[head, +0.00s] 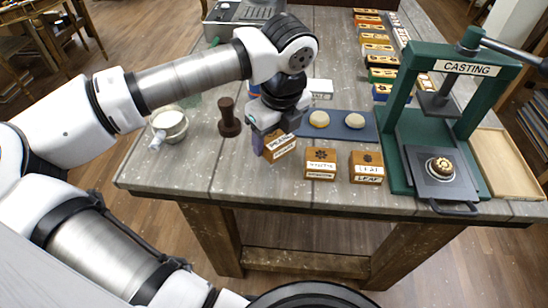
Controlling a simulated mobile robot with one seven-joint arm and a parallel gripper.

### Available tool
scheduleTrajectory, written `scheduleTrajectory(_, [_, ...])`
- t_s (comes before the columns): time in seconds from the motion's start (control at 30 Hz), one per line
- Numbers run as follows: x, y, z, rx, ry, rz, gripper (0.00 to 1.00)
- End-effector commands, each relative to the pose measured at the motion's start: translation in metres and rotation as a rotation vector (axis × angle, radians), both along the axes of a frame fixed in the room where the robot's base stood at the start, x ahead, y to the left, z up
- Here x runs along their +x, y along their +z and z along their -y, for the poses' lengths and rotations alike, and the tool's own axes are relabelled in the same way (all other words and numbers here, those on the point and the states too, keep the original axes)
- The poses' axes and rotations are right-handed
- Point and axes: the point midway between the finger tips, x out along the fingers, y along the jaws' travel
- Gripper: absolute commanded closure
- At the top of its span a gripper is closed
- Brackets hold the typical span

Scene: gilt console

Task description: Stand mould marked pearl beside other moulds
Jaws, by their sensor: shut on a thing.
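My gripper (272,132) points down over the near part of the grey wooden table. It is shut on a light brown wooden mould (280,148) with a white label too small to read surely. The held mould is tilted, and I cannot tell whether it touches the table. To its right stand two more wooden moulds with dark motifs and white labels: a middle mould (320,165) with an unclear label, and a mould marked leaf (367,168). A gap lies between the held mould and the middle one.
A blue mat (338,123) with two pale discs lies behind the moulds. The green casting press (440,120) and a wooden tray (510,160) stand right. A dark brown stamp (229,120) and pale pot (170,124) stand left. Several small blocks line the back.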

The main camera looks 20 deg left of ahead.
Motion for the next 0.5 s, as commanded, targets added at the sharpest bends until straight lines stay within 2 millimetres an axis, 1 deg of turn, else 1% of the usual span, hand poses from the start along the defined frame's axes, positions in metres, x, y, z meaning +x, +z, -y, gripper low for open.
scheduleTrajectory(0.13, [0.0,-0.016,0.0,-0.001,0.0,0.0,0.64])
scheduleTrajectory(0.33, [0.0,-0.051,0.001,-0.002,0.0,0.0,0.64])
scheduleTrajectory(0.4, [0.0,-0.057,0.0,-0.001,0.0,0.0,0.64])
scheduleTrajectory(0.5, [0.0,-0.057,0.0,-0.001,0.001,0.001,0.64])
